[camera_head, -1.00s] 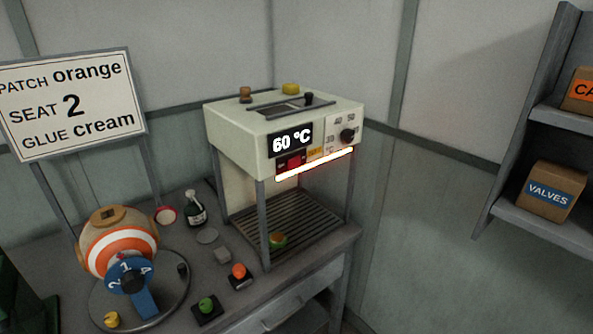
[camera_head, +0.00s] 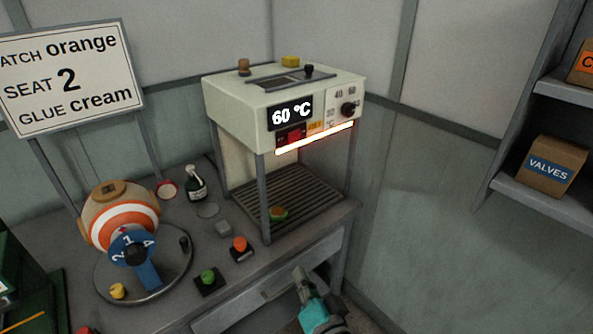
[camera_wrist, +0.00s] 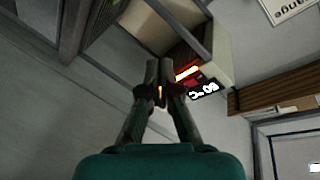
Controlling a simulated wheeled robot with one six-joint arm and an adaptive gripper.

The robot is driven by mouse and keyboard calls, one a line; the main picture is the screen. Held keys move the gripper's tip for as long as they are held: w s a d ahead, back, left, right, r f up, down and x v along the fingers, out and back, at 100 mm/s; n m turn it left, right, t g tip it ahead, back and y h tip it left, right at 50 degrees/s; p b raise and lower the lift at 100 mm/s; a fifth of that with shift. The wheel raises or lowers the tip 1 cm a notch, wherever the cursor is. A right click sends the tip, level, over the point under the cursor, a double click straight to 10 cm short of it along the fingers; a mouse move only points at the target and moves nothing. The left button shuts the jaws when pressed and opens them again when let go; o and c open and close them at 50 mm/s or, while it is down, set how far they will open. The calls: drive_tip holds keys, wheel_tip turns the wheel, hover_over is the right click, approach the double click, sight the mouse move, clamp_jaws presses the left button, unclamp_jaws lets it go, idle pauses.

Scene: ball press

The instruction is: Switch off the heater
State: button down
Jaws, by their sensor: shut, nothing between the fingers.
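The heater (camera_head: 235,128) is a cream box on grey legs at the back of the bench, with its display (camera_head: 291,113) reading 60 °C. A red switch (camera_head: 296,134) sits below the display, and a bar (camera_head: 315,138) under the front edge glows orange-white. A black knob (camera_head: 348,109) is on the right of the panel. My gripper (camera_head: 299,272) is low in front of the bench drawer, below and apart from the heater. In the wrist view my gripper (camera_wrist: 158,65) is shut and empty, with the glowing bar (camera_wrist: 187,73) and display (camera_wrist: 203,89) beyond it.
A striped ball (camera_head: 125,222) sits in a stand at the left of the bench. Green (camera_head: 208,276) and orange (camera_head: 239,243) buttons and a dark bottle (camera_head: 196,186) are on the bench. A patch (camera_head: 278,213) lies on the slatted rack. Shelves (camera_head: 545,208) stand at right.

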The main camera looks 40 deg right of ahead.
drive_tip(key=w+d+r+m+h, duration=0.2)
drive_tip(key=r+m, duration=0.2)
drive_tip(key=r, duration=0.2)
drive_tip(key=w+d+r+m+h, duration=0.1)
drive_tip(key=w+d+r+m, duration=0.2)
drive_tip(key=r, duration=0.3)
drive_tip(key=w+d+r+m+g+h, duration=0.1)
drive_tip(key=w+d+r+m+h, duration=0.1)
drive_tip(key=r+m, duration=0.3)
drive_tip(key=shift+w+d+r+h, duration=0.3)
drive_tip(key=shift+d+r, duration=0.3)
drive_tip(key=shift+d, duration=0.15)
approach(296, 136)
drive_tip(key=x, duration=0.5)
drive_tip(key=shift+s+d, duration=0.2)
drive_tip(key=shift+d, duration=0.1)
drive_tip(key=shift+w+a, duration=0.1)
drive_tip(key=shift+w, duration=0.6)
